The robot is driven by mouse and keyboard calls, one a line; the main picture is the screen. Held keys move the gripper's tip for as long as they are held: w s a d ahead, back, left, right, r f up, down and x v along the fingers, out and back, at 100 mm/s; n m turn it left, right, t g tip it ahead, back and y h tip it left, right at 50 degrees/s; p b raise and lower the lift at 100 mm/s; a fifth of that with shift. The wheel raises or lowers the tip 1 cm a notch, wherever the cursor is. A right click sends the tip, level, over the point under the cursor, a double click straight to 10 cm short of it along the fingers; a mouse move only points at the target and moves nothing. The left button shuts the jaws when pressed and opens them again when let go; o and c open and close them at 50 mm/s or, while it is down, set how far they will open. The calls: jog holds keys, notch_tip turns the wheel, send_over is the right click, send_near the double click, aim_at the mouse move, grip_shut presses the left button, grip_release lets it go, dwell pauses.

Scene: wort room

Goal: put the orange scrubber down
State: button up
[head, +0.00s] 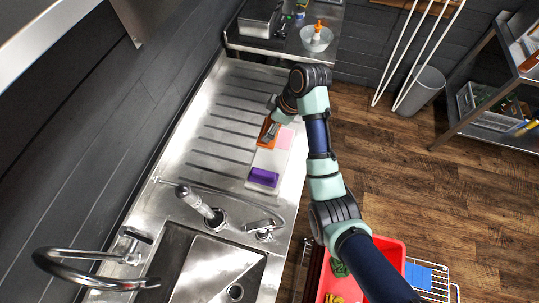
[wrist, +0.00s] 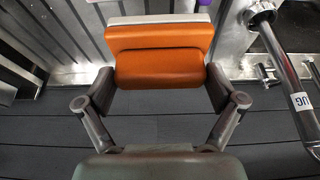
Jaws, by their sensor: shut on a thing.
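The orange scrubber (head: 264,133) is between the fingers of my gripper (head: 271,128), over the far left end of a pale tray (head: 256,184) on the steel drainboard. In the wrist view the orange scrubber (wrist: 160,55) fills the space between both fingertips, and my gripper (wrist: 165,95) is shut on it. A white edge (wrist: 158,19) shows just behind the scrubber. I cannot tell whether the scrubber touches the tray. My gripper hides part of it in the head view.
A pink sponge (head: 285,138) lies right beside the scrubber, and a purple scrubber (head: 263,177) lies at the tray's near end. The ribbed drainboard (head: 215,130) left of the tray is clear. A tap (head: 265,228) and sink (head: 215,270) are nearer. A red crate (head: 392,252) stands right.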

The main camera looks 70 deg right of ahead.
notch_tip(320, 180, down, 18)
dwell(0.3)
jog(key=shift+f+b, duration=0.15)
jog(key=shift+b, duration=0.15)
jog(key=o, duration=1)
jog(key=shift+s+r, duration=0.1)
jog(key=shift+r, duration=0.4)
jog(key=p+v, duration=0.1)
jog(key=v, duration=1)
jog(key=shift+r, duration=0.2)
